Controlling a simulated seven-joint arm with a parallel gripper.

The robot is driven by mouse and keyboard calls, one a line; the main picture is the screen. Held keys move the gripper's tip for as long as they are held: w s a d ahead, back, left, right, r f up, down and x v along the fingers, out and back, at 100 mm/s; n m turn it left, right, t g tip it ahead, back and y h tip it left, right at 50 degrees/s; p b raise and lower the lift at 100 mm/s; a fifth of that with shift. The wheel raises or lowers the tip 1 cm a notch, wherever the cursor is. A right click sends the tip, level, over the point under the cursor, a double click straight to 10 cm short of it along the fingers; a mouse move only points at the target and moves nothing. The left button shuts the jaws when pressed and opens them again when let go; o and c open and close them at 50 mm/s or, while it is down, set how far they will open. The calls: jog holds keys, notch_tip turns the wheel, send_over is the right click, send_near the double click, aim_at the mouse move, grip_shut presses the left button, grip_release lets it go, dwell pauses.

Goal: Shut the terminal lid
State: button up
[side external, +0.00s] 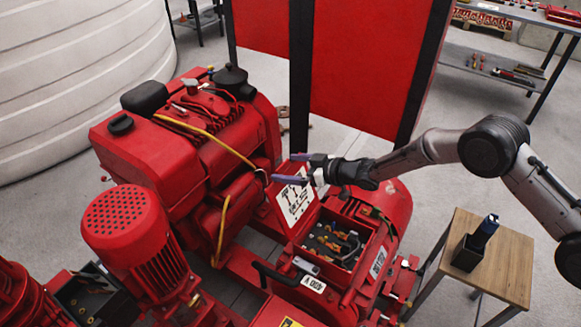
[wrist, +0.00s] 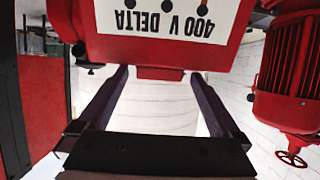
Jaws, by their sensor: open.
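The terminal lid (side external: 290,203) is red with a white label on its inner face. It stands open and tilted up at the left side of the red terminal box (side external: 373,232). The box's wiring and terminals are exposed. In the wrist view the lid (wrist: 235,48) fills the top, its "400 V DELTA" label upside down. My gripper (side external: 288,168) is open at the lid's upper edge. In the wrist view the fingertips of my gripper (wrist: 160,74) lie either side of a small red tab on the lid's edge. I cannot tell whether they touch it.
The red engine (side external: 190,140) stands close to the left of the lid, with yellow cables. A red motor (side external: 125,225) is at front left. A wooden stool (side external: 512,265) with a dark holder stands at right. A red panel (side external: 365,60) rises behind.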

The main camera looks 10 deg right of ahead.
grip_shut()
dwell(0.4)
